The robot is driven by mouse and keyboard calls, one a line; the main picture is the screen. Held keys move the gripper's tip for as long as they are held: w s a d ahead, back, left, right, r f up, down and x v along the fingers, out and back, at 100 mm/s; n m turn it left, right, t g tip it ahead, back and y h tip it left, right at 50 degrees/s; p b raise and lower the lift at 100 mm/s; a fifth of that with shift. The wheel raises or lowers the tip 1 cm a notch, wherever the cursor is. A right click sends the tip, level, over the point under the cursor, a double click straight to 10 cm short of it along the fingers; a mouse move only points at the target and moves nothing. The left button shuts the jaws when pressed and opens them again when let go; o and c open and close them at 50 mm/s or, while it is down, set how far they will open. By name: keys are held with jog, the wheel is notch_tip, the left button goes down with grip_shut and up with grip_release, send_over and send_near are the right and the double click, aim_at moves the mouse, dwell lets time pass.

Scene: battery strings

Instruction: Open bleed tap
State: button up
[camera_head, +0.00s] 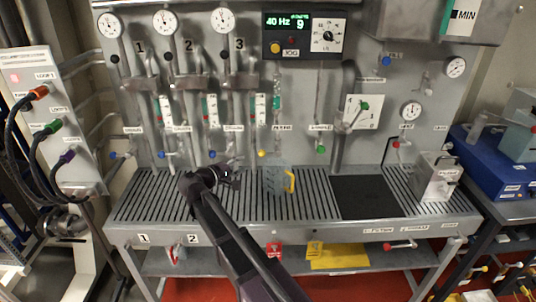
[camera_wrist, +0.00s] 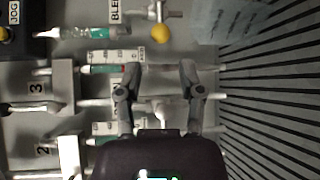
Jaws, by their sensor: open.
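The bleed tap shows in the wrist view as a small metal fitting with a yellow knob (camera_wrist: 161,33), near a partly cut-off label starting "BLE" (camera_wrist: 115,10). In the head view the yellow knob (camera_head: 262,154) sits low on the panel, right of string 3. My gripper (camera_wrist: 160,70) is open and empty, its two fingers apart. The yellow knob lies beyond the fingertips, not touched. In the head view my gripper (camera_head: 236,175) is in front of the panel, left of and below the yellow knob. Its fingers are too small to tell apart there.
A clear jug with a yellow handle (camera_head: 290,181) stands on the slatted tray (camera_head: 235,210), just right of my gripper. A pale tap part (camera_wrist: 161,112) shows between my fingers. Blue-knobbed taps (camera_head: 212,154) are to the left and a green-knobbed one (camera_head: 321,149) to the right.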

aim_at(266, 153)
jog(key=b+x, duration=0.1)
jog(key=x, duration=1.2)
jog(key=shift+w+d+b, duration=0.25)
jog(key=shift+b, duration=0.15)
grip_shut()
